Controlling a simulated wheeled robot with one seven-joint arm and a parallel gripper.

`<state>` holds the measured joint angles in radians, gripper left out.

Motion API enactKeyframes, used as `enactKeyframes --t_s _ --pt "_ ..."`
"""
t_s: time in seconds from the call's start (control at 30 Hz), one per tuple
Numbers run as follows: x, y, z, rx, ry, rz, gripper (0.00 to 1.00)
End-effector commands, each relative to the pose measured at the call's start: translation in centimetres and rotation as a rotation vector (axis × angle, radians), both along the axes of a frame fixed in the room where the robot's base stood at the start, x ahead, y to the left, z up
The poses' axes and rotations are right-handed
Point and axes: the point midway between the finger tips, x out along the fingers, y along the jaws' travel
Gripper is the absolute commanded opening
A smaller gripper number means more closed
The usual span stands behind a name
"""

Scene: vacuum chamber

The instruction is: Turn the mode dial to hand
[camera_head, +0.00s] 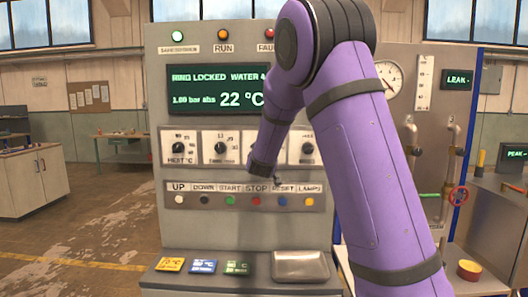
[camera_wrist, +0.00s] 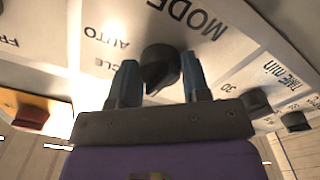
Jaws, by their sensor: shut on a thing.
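The mode dial (camera_wrist: 160,62) is a black round knob on a pale panel in the wrist view, under the printed word MODE. Labels AUTO and part of a word ending in CLE show beside it; I see no readable HAND label. My gripper (camera_wrist: 160,80) has one finger on each side of the knob and is shut on it. The knob's lower part is partly covered by my gripper, and its exact pointer setting is hard to read. In the head view, my purple arm stands in front of the control console (camera_head: 160,228), and I cannot make out the grip there.
Other dark knobs (camera_wrist: 256,103) sit to the right in the wrist view. A red button on a yellow base (camera_wrist: 35,113) is at the left. In the head view, a row of buttons (camera_head: 229,200) runs below the dials and a display (camera_head: 219,90) reads 22 °C.

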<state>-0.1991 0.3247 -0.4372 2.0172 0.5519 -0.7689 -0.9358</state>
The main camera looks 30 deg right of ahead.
Motion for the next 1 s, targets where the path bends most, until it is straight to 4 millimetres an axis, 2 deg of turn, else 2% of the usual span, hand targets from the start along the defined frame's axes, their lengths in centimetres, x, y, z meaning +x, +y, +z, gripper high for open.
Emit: enactKeyframes --t_s 0.3,0.8,0.83,0.93,1.0 --pt "0.0 0.05 -0.04 -0.097 0.066 0.001 0.19" --pt "0.02 0.08 -0.06 -0.114 0.078 0.002 0.19" --pt "0.02 0.09 -0.07 -0.113 0.079 0.002 0.45" --pt "0.01 0.07 -0.06 -0.113 0.078 0.002 0.68" --pt "0.01 0.05 -0.05 -0.113 0.078 0.002 0.68"
